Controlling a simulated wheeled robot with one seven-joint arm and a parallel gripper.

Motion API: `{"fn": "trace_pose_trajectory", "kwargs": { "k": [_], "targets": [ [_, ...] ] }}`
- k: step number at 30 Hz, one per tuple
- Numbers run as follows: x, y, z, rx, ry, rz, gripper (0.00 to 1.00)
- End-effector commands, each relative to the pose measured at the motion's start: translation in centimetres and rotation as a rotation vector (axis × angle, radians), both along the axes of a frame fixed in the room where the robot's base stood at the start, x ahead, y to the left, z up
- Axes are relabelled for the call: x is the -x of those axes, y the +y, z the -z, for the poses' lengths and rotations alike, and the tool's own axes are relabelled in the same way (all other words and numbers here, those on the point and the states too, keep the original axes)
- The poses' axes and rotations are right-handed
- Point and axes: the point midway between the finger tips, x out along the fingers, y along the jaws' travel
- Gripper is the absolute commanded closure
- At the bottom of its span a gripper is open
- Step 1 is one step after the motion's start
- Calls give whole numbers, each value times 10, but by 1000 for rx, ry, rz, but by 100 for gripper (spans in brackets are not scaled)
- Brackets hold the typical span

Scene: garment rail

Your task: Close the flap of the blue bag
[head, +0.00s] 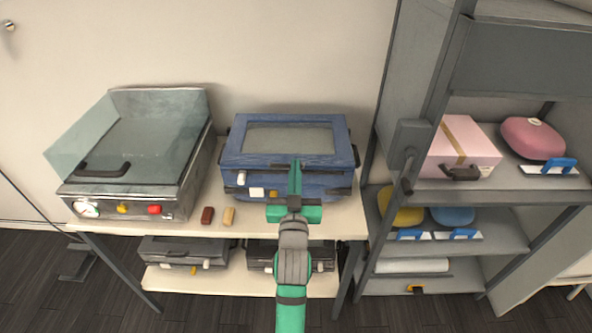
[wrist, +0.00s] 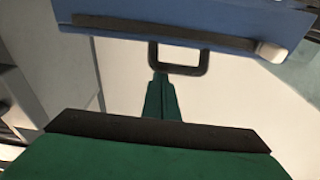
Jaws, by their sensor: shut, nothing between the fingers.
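The blue bag (head: 232,162) sits on the upper shelf of the table in the head view. Its flap, with a grey window panel (head: 290,139), lies over the top; I cannot tell whether it is fully down. In the wrist view the blue front of the bag (wrist: 200,18) fills the top, with a dark strip, a pale knob (wrist: 271,51) and a dark loop handle (wrist: 205,60). My green gripper (head: 296,166) is at the bag's front edge and hides part of it. Its shut, empty fingertips (wrist: 160,79) appear at the loop handle; contact is unclear.
A grey appliance with a raised clear lid (head: 80,140) stands left of the bag. Small brown (head: 207,215) and tan (head: 228,216) blocks lie in front. Dark cases (head: 170,252) are on the lower shelf. A grey rack (head: 440,190) with a pink box (head: 462,140) stands close on the right.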

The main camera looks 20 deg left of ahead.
Motion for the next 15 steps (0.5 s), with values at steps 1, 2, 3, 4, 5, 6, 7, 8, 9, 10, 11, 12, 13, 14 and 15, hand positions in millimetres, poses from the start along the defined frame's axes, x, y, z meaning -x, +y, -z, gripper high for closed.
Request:
{"fn": "trace_pose_trajectory", "kwargs": {
  "k": [1,2,3,4,5,6,7,8,9,10,11,12,13,14,15],
  "targets": [
    [-2,-1,13,16,30,2,100],
    [-2,-1,10,15,29,2,100],
    [-1,-1,5,14,27,2,100],
    [-1,-2,0,12,23,2,100],
    [0,-2,-5,11,22,2,100],
    [1,-3,-12,8,16,3,100],
    [1,-3,-17,7,12,3,100],
    [2,-4,-22,5,11,2,100],
    [3,-3,-29,3,5,1,100],
    [4,-3,-35,1,2,0,100],
    [5,-3,-39,0,-1,-1,100],
    [10,-5,-31,3,4,-2,100],
    [14,-6,-29,3,4,-2,100],
    [17,-7,-28,3,3,-2,100],
    [21,-9,-26,2,2,-2,100]
  ]
}}
